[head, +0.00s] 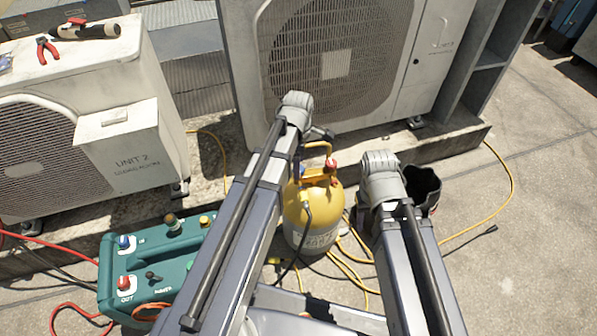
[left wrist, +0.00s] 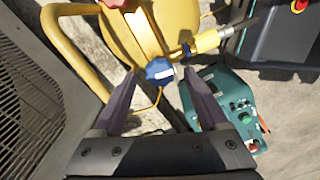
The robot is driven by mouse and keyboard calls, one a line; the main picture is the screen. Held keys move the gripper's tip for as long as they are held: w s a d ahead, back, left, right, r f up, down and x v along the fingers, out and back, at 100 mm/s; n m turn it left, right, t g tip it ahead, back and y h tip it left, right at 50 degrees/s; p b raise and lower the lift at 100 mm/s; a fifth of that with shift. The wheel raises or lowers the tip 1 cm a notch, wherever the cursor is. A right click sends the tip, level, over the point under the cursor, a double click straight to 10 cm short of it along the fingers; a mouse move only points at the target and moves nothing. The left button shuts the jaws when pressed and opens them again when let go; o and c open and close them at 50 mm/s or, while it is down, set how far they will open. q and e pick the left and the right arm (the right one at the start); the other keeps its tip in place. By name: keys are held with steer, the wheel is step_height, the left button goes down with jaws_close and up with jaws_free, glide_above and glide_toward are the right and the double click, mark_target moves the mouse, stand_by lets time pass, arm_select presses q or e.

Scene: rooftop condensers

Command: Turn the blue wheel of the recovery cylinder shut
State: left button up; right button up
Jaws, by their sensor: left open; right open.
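The yellow recovery cylinder (head: 312,215) stands on the roof floor behind my arms, with a red wheel (head: 331,165) on top. The wheel looks closer to the left finger; contact cannot be told. My right gripper (head: 383,178) is right of the cylinder, its fingers mostly hidden, with nothing seen in it.
A teal recovery machine (head: 160,265) with knobs stands left of the cylinder. Condenser units (head: 225,50) stand behind and at left (head: 120,160). A dark container (head: 423,183) is beside my right wrist. Yellow hoses (head: 480,222) lie on the floor. Floor at right is mostly clear.

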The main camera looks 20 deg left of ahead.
arm_select(q)
steer(key=shift+f, duration=0.55)
steer(key=shift+c, duration=0.2)
jaws_close()
